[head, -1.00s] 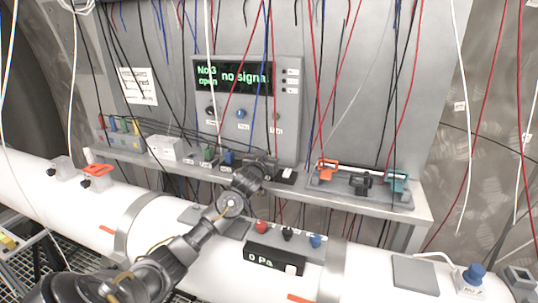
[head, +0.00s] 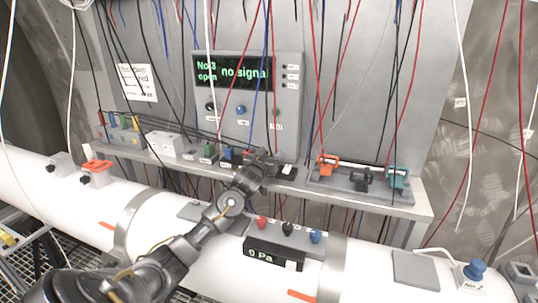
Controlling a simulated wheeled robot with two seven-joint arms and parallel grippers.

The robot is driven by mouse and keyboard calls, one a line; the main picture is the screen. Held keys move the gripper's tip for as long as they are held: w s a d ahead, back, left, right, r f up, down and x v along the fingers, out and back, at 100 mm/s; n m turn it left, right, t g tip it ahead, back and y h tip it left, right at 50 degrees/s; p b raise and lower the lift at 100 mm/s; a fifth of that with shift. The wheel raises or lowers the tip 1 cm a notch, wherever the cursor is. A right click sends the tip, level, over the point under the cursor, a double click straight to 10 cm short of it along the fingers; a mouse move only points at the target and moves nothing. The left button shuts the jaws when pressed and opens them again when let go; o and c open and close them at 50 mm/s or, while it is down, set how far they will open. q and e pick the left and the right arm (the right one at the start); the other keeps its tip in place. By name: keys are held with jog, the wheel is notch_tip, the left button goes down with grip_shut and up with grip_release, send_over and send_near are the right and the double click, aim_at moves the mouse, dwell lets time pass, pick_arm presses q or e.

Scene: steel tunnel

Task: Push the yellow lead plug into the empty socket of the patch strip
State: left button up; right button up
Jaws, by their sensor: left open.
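A small grey strip (head: 121,137) at the left end of the shelf holds a row of coloured plugs with leads, one of them yellow (head: 135,125). It looks like the patch strip; its empty socket is too small to make out. My left gripper (head: 264,158) is open over the shelf below the display, well to the right of the yellow plug and apart from it. Its fingertips are small and dark against the parts behind, and nothing shows clearly between them. My right gripper is not in view.
The display (head: 233,74) reads "No:3 open no signal". A white box (head: 165,145) and green and blue parts stand between strip and gripper. A tray with orange and teal clamps (head: 360,182) is right. Cables hang in front. A white pipe (head: 370,277) runs below.

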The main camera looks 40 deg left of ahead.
pick_arm(q)
jog(key=p+v, duration=0.3)
jog(key=v, duration=0.3)
jog(key=shift+s+d+r, duration=0.1)
jog(key=shift+s+d, duration=0.05)
jog(key=shift+s, duration=0.15)
jog(key=shift+s+d, duration=0.15)
jog(key=shift+s, duration=0.3)
jog(key=shift+w, duration=0.1)
